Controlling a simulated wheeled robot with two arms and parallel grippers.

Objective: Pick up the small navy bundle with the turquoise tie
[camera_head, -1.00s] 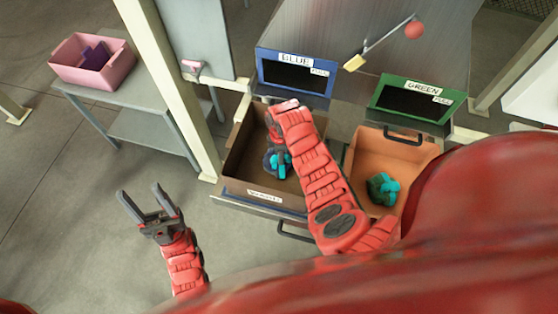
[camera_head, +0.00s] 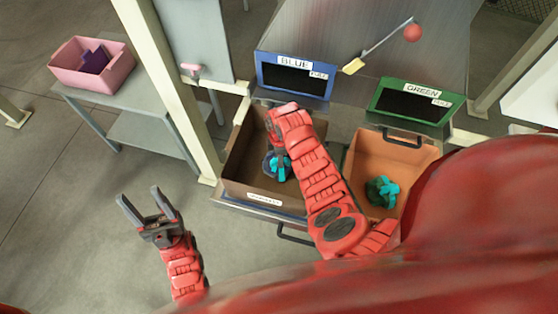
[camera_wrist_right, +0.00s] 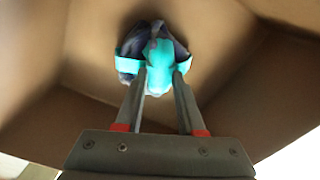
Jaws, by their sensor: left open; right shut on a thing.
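The small navy bundle with the turquoise tie (camera_head: 279,167) lies in the brown bin (camera_head: 234,160) under the blue sign, partly hidden by my right arm. In the right wrist view the navy bundle (camera_wrist_right: 150,58) shows its turquoise tie between the fingertips. My right gripper (camera_wrist_right: 158,85) is shut on the bundle at the tie, inside the bin. In the head view the right gripper is mostly hidden by its own arm. My left gripper (camera_head: 148,205) is open and empty, over the floor to the left of the bins.
An orange bin (camera_head: 405,158) to the right holds a dark green bundle with a turquoise tie (camera_head: 382,191). A pink crate (camera_head: 70,72) with a purple item stands on a grey table (camera_head: 130,102) at the left. A cream post (camera_head: 165,85) rises beside the brown bin.

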